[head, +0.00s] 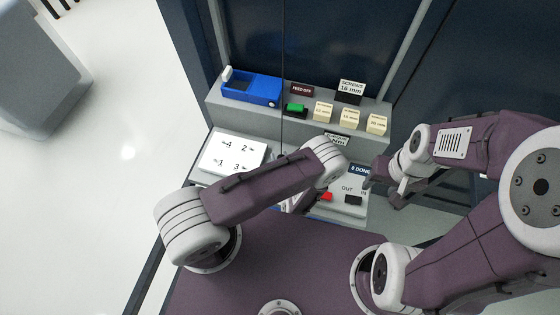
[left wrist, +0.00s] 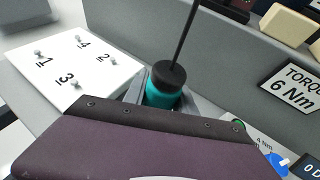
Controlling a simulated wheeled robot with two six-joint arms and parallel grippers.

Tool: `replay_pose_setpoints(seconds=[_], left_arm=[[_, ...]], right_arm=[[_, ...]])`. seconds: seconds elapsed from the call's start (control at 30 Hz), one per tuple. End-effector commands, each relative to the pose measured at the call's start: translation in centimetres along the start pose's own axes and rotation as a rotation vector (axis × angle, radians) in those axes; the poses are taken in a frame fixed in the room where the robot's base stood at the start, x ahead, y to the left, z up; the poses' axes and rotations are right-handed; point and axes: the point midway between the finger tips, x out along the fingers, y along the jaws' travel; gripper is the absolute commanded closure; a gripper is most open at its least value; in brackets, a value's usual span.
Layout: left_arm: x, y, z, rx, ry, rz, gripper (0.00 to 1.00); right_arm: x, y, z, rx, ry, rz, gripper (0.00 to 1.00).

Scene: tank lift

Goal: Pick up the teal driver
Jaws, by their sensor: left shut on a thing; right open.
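The teal driver (left wrist: 165,94) shows in the left wrist view, with a black cap and a thin dark line rising from its top. Grey parts flank it; I cannot tell whether they are all my fingers or partly a holder. My left gripper (left wrist: 168,103) is shut on the driver; its purple body hides the driver's lower part. In the head view my left arm hides the driver, and only the thin dark line (head: 283,95) shows above it. My right gripper (head: 378,182) is open and empty, right of the dark sign with "DONE".
A white plate (head: 233,153) with numbered screws 1 to 4 lies left of my left gripper. A red piece (head: 327,197) lies near the "OUT" marking.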

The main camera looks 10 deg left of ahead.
Motion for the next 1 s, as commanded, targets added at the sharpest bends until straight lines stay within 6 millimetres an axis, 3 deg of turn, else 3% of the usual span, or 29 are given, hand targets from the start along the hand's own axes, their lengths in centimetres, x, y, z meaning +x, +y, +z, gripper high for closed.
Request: replay_pose_setpoints(seconds=[0.23, 0.7, 1.0], left_arm=[[-1.4, -0.1, 3.5, -0.003, -0.004, 0.000, 1.00], [-6.7, -9.8, 7.8, -0.005, -0.005, -0.002, 1.00], [-7.5, -11.1, 8.6, 0.001, -0.003, 0.002, 1.00]], right_arm=[[0.6, 0.0, 0.1, 0.000, 0.000, 0.000, 0.48], [3.6, 0.1, 0.4, 0.000, 0.000, 0.000, 0.48], [3.7, 0.1, 0.4, 0.000, 0.000, 0.000, 0.48]])
